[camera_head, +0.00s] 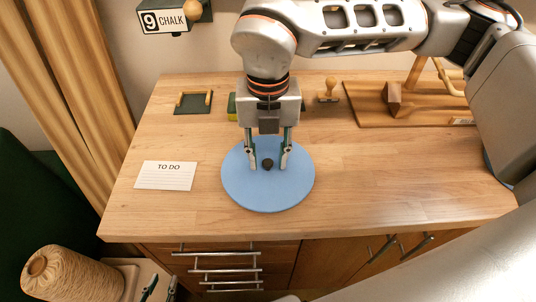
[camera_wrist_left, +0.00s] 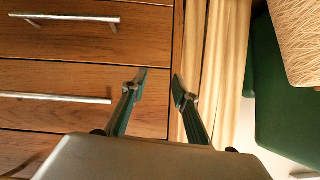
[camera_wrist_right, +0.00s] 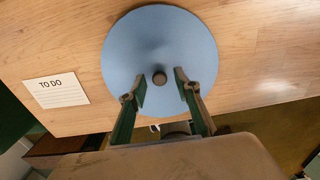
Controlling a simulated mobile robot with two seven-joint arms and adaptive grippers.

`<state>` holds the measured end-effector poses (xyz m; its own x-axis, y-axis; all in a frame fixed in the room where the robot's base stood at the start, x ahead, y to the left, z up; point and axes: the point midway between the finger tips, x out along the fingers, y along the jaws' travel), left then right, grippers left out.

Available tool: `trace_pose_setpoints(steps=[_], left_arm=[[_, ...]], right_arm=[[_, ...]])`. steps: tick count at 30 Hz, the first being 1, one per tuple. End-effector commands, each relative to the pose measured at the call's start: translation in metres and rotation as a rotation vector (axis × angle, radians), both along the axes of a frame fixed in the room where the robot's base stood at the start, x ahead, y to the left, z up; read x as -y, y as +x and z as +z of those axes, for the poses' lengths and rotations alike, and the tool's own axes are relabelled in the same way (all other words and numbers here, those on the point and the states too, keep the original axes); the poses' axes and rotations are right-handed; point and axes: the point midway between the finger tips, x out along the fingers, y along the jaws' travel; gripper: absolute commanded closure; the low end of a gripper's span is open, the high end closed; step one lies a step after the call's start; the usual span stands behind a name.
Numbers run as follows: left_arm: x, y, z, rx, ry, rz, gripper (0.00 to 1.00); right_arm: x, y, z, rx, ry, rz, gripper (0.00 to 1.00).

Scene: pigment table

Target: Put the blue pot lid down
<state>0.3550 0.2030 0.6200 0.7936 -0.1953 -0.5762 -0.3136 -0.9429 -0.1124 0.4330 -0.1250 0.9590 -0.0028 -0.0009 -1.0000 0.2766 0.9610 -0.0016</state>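The blue pot lid (camera_head: 241,190) is a flat blue disc with a small dark knob (camera_head: 267,164) at its centre. It appears to lie flat on the wooden tabletop; no pot shows under it. It also fills the upper middle of the right wrist view (camera_wrist_right: 190,45). My right gripper (camera_head: 268,168) points down over the lid's middle. Its fingers stand apart on either side of the knob, with gaps showing in the right wrist view (camera_wrist_right: 161,88). My left gripper (camera_head: 160,287) is low in front of the table, open and empty, also in the left wrist view (camera_wrist_left: 158,85).
A TO DO card (camera_head: 166,176) lies left of the lid. Behind are a dark tray with a wooden bar (camera_head: 193,103), a wooden stamp (camera_head: 328,91) and a wooden stand (camera_head: 400,105). Drawers (camera_head: 225,262) are below. The tabletop right of the lid is clear.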

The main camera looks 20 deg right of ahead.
Motion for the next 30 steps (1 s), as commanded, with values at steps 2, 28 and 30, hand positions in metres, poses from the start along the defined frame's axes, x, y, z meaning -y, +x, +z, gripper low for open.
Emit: trace_pose_setpoints(steps=[2,28,30], left_arm=[[0.0,0.0,0.0,0.0,-0.001,0.001,0.71],[0.0,-0.002,-0.003,-0.007,-0.001,-0.001,0.71],[0.001,-0.002,-0.003,-0.006,-0.002,-0.001,0.71]], right_arm=[[-0.001,0.001,0.011,0.006,0.002,0.0,0.68],[0.0,0.0,0.119,0.001,0.001,0.001,0.68],[0.0,0.0,0.119,0.001,0.001,0.001,0.68]])
